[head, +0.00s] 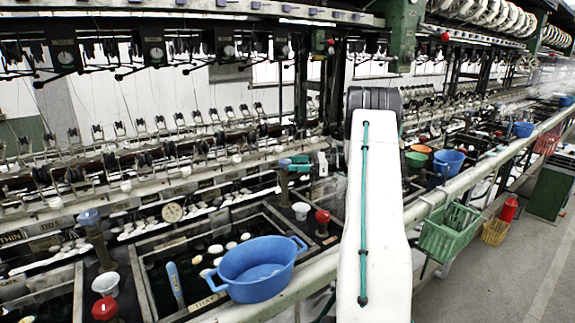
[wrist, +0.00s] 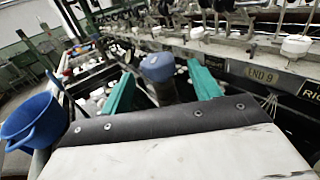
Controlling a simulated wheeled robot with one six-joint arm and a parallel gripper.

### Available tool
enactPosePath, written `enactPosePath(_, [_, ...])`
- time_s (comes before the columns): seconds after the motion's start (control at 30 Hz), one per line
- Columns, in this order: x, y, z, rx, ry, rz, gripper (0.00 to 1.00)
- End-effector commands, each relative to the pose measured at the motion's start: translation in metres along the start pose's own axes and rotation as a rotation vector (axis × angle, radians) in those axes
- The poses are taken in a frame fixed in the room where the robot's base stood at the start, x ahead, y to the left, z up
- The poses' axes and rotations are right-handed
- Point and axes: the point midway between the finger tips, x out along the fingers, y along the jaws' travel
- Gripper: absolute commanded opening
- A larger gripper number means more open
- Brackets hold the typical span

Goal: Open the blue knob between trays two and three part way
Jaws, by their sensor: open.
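The blue knob (wrist: 158,68) on its dark post stands between the two teal fingers of my gripper (wrist: 160,82) in the wrist view. The fingers are apart, one on each side of the knob; I cannot tell whether either touches it. In the head view my gripper (head: 298,163) is small, just left of my white arm, at the top of a post behind the trays' front edge. The knob is mostly hidden by the fingers there. Another blue knob (head: 89,217) stands further left. The tray (head: 148,279) in front holds pale cocoons.
A blue basin (head: 258,268) sits on the tray's front edge; it shows at left in the wrist view (wrist: 35,122). Red knobs (head: 322,216) and white cups (head: 301,210) stand nearby. A green crate (head: 449,232) hangs on the rail.

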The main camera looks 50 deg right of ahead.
Motion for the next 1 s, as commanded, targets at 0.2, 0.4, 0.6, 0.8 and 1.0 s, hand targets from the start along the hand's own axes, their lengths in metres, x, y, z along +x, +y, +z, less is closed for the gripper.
enactPosePath(0.2, [-0.031,0.000,0.000,0.000,0.000,-0.001,0.62])
enactPosePath(0.4, [-0.039,0.000,0.000,0.001,-0.001,0.000,0.62])
enactPosePath(0.6, [-0.038,0.000,0.000,0.001,-0.001,0.000,0.62])
enactPosePath(0.8, [-0.038,0.000,0.000,0.001,0.000,0.000,0.62])
enactPosePath(1.0, [-0.038,0.000,0.000,0.001,0.000,0.000,0.62])
